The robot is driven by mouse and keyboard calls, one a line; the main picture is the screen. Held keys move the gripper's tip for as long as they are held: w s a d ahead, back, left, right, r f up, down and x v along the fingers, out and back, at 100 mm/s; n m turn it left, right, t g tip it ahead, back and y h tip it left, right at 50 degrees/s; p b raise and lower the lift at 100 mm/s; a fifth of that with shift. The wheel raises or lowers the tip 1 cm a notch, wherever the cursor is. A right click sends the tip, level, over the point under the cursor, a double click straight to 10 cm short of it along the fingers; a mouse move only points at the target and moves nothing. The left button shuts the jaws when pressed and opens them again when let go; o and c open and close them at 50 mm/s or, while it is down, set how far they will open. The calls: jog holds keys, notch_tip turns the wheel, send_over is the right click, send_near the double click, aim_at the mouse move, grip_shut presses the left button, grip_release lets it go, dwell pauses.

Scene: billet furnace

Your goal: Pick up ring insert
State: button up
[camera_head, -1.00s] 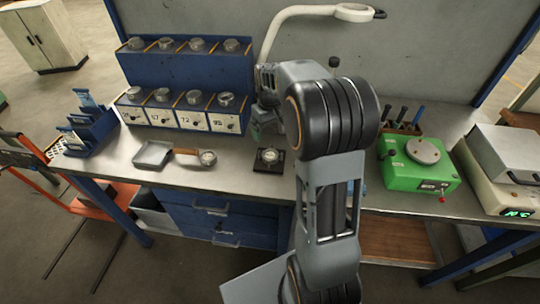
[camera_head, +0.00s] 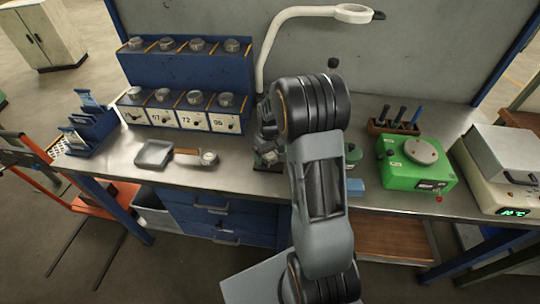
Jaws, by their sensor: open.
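My gripper (camera_head: 267,158) points down over the bench, left of my arm's large black joint. It is open, its fingers small and dark in this view. It is over a small black block (camera_head: 258,168), of which only an edge shows. Whatever lies on the block is hidden behind the gripper, and I cannot tell whether the fingers touch it. Several round metal pieces sit in a blue two-tier rack (camera_head: 185,72) behind, the lower row above numbered labels. I cannot tell from their looks which piece is the ring insert.
A green device (camera_head: 418,165) and a tool holder (camera_head: 395,127) stand to the right.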

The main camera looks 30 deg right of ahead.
jog(key=shift+f, duration=0.15)
jog(key=c, duration=1.3)
